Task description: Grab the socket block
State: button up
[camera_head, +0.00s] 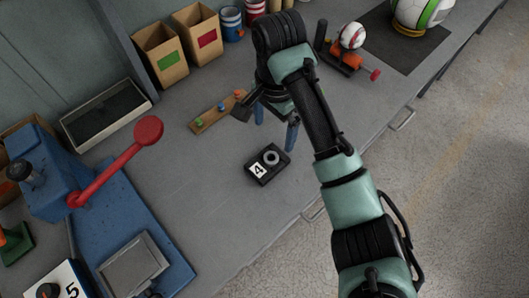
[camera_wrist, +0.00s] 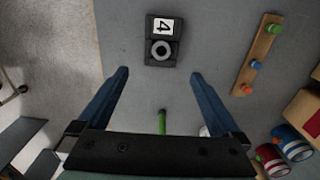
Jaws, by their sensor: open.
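The socket block (camera_head: 267,165) is a small dark block with a white label reading 4 and a grey ring around a round hole. It lies on the grey bench near its front edge. In the wrist view the socket block (camera_wrist: 162,40) sits ahead of the fingertips, roughly centred between them. My gripper (camera_head: 275,132) is open, with two blue fingers pointing down, above and behind the block in the head view. In the wrist view my gripper (camera_wrist: 158,75) shows its fingers spread wide with nothing between the tips. The block is apart from both fingers.
A wooden strip with coloured pegs (camera_head: 218,111) lies left of my gripper. A blue press with a red lever (camera_head: 115,160) stands at left. Cardboard bins (camera_head: 163,56) and cans are behind. A baseball (camera_head: 352,36) on a stand is at upper right. Bench around the block is clear.

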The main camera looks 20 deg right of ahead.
jog(key=b, duration=0.3)
send_over(273, 158)
jog(key=f, duration=0.7)
jog(key=shift+s+a, duration=0.2)
jog(key=f, duration=0.5)
jog(key=shift+w+d+f, duration=0.15)
jog(key=shift+w+f, duration=0.05)
jog(key=shift+f, duration=0.1)
jog(key=shift+c, duration=0.2)
jog(key=c, duration=1.1)
